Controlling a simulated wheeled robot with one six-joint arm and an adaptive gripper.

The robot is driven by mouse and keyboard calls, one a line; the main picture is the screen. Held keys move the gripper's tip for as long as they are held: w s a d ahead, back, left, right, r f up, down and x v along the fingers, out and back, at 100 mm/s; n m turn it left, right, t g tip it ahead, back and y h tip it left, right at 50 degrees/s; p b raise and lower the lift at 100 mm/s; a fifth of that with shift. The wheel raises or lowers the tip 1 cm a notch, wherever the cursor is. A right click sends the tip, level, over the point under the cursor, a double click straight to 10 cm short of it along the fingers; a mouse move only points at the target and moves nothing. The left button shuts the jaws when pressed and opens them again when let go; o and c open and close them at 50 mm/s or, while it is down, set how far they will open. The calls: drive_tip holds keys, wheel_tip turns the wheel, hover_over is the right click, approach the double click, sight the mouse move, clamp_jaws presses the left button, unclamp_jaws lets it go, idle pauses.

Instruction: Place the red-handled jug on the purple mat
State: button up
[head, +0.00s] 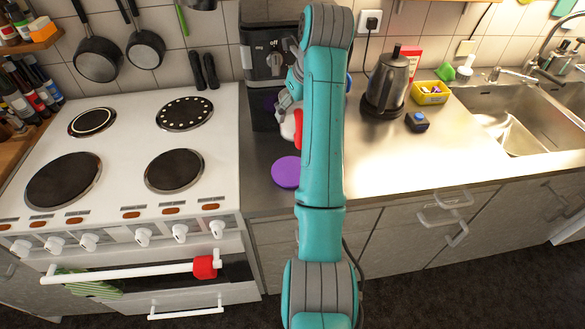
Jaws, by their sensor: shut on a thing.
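The red-handled jug (288,130) is pale, with a red handle (298,125), and shows in front of the black coffee machine, partly hidden by my arm. My gripper (287,108) is at the top of the jug and shut on it; the fingertips' exact hold is hard to see. The purple mat (285,173) is a round disc on the counter, nearer the front edge, below the jug in the picture. My arm covers the mat's right edge. I cannot tell whether the jug touches the counter.
The coffee machine (262,62) stands behind the jug. The white cooker (130,130) is left of the mat. Right of my arm stand a kettle (387,82), a yellow tub (430,97) and a small dark block (417,122). The counter's front right part is clear.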

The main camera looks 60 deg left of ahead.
drive_tip(key=shift+s+a+f, duration=0.2)
drive_tip(key=shift+s+f, duration=0.05)
drive_tip(key=shift+s, duration=0.35)
drive_tip(key=shift+s+f, duration=0.15)
drive_tip(key=shift+f, duration=0.1)
wheel_tip(320, 180, down, 9)
drive_tip(key=shift+a+f, duration=0.1)
drive_tip(key=shift+f, duration=0.1)
drive_tip(key=shift+f, duration=0.1)
drive_tip(key=o, duration=1.3)
drive_tip(key=shift+f, duration=0.1)
drive_tip(key=shift+v, duration=3.95)
